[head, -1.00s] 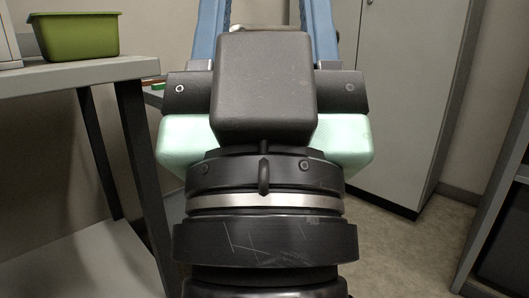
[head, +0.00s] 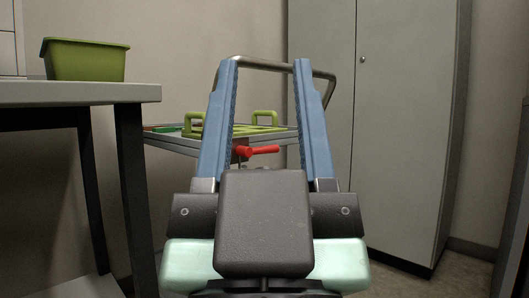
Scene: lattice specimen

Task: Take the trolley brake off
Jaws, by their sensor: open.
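A red lever (head: 259,151), likely the brake, shows on the trolley's near side, between my gripper's fingers in the picture. My gripper (head: 265,65) points forward with two blue fingers spread wide apart and nothing held between them. The fingers appear apart from the lever, but the depth gap cannot be judged. The lower trolley is hidden behind my gripper's body.
A green tray with handles (head: 262,129) sits on the trolley. A table (head: 75,93) with a green bin (head: 84,60) stands at the left, close to the trolley. A tall grey cabinet (head: 400,120) stands at the right. Some floor is clear at lower right.

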